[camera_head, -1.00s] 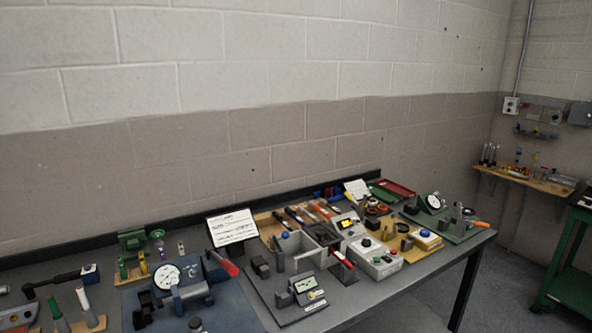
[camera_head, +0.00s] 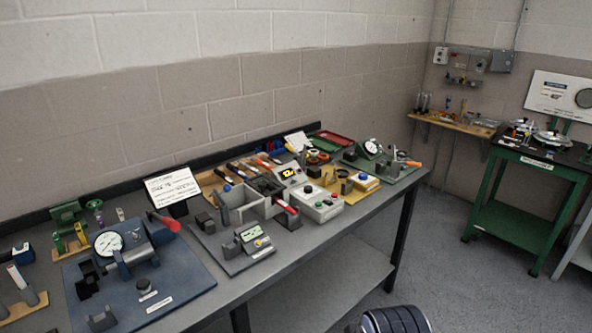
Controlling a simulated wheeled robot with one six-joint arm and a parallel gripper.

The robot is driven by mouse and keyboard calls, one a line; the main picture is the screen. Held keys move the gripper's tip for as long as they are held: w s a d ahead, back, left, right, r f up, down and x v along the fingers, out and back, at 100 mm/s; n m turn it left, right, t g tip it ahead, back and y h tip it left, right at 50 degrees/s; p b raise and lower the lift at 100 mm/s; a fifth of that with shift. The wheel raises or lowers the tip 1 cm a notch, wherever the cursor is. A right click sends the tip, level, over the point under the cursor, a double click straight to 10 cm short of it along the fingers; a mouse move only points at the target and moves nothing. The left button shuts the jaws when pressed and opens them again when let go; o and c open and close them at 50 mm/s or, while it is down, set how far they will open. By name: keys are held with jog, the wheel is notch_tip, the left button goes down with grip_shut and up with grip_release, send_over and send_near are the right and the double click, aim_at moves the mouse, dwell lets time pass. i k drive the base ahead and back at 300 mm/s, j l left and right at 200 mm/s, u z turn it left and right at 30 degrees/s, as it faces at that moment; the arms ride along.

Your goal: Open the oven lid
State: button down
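A grey box-like fixture (camera_head: 243,207) stands mid-bench, beside a light-grey control box (camera_head: 321,207) with coloured buttons. Behind them is a small unit with a lit yellow display (camera_head: 291,173). I cannot tell which of these is the oven, and no lid can be made out clearly at this size. My gripper is not in view. A dark ridged round part at the bottom edge looks like part of my arm.
The long grey workbench (camera_head: 331,233) is crowded with fixtures, including a blue plate with a dial gauge (camera_head: 109,243) at left. A green cart (camera_head: 518,222) and a wooden wall shelf (camera_head: 456,124) stand at right. The floor (camera_head: 440,255) between bench and cart is clear.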

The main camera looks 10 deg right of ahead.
aim_at(264, 180)
jog(key=i+j+u, duration=0.15)
jog(key=i, duration=0.35)
jog(key=i+j+u, duration=0.1)
jog(key=i+j, duration=0.15)
jog(key=i, duration=0.3)
